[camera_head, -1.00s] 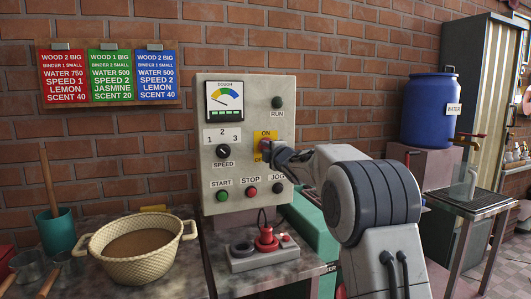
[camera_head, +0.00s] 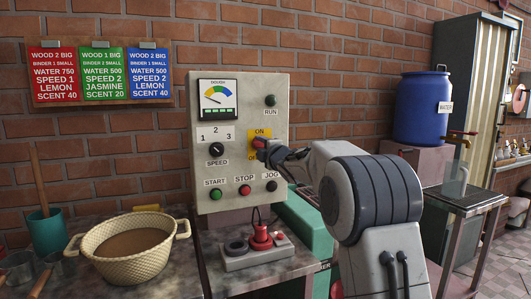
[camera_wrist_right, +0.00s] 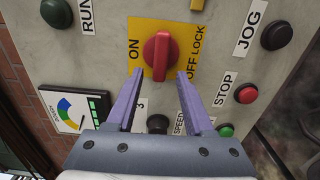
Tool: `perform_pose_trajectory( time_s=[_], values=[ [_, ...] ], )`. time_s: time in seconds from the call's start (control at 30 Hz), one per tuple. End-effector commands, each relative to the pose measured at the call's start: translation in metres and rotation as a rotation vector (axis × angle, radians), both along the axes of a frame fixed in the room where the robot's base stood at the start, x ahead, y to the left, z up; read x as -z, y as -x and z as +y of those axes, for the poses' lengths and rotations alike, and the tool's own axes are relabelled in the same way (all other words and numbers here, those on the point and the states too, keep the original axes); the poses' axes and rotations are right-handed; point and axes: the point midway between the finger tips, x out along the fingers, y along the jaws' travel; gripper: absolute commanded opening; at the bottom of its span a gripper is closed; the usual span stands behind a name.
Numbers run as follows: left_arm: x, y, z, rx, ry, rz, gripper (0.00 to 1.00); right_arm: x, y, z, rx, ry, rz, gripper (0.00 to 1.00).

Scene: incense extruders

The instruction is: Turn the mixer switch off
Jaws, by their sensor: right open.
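The mixer switch (camera_head: 258,143) is a red knob on a yellow ON/OFF plate, on the grey control panel (camera_head: 203,120). In the right wrist view the red knob (camera_wrist_right: 161,55) has its handle lying across the line between the ON and OFF LOCK labels. My right gripper (camera_head: 268,151) is just in front of the knob and hides part of the OFF label. In the wrist view my right gripper (camera_wrist_right: 160,72) is open, with its purple fingers on either side of the knob's near end and a gap to each. My left gripper is not in view.
The panel also carries a meter (camera_head: 218,99), a speed dial (camera_head: 216,150), a green START button (camera_head: 215,194), a red STOP button (camera_head: 245,190), and RUN and JOG knobs. Below stands a red-knobbed device (camera_head: 261,238). A woven basket (camera_head: 130,268) is at left.

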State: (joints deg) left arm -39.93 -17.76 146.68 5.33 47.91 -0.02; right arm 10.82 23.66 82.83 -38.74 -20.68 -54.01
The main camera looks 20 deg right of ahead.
Motion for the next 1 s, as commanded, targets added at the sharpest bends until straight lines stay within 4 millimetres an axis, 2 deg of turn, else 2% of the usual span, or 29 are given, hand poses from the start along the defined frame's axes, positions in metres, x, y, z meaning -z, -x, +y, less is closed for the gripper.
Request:
perform_pose_trajectory(
  time_s=[0.3,0.43,0.6,1.0],
  values=[
    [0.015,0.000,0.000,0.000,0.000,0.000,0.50,0.000,0.062,-0.002,0.001,0.002,-0.003,0.53],
    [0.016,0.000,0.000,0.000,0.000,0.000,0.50,0.000,0.080,-0.002,0.000,0.002,-0.001,0.53],
    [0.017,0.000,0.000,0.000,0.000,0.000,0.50,0.001,0.091,-0.002,-0.001,0.001,-0.001,0.53],
    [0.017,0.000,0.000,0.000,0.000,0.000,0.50,0.001,0.092,-0.003,-0.001,0.001,0.000,0.53]
  ],
)
